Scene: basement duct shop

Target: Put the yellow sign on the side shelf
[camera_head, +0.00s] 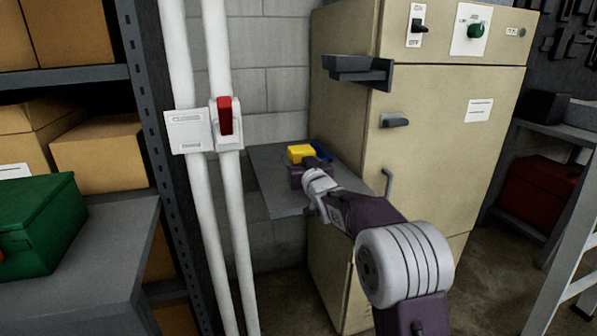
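The yellow sign (301,153) shows as a small yellow block above the grey side shelf (268,187), which sticks out from the left side of the beige cabinet (440,95). My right arm comes in from the lower right. My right gripper (309,164) is at the yellow block, over the shelf. The wrist and gripper body hide the fingertips and the block's lower part, so I cannot tell whether the fingers hold it or whether it touches the shelf. My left gripper is out of view.
A dark bracket (358,71) juts from the cabinet above the shelf. White pipes with a red-handled switch (225,116) stand left of the shelf. A green box (38,225) sits on a grey surface at left. A ladder (575,270) stands right.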

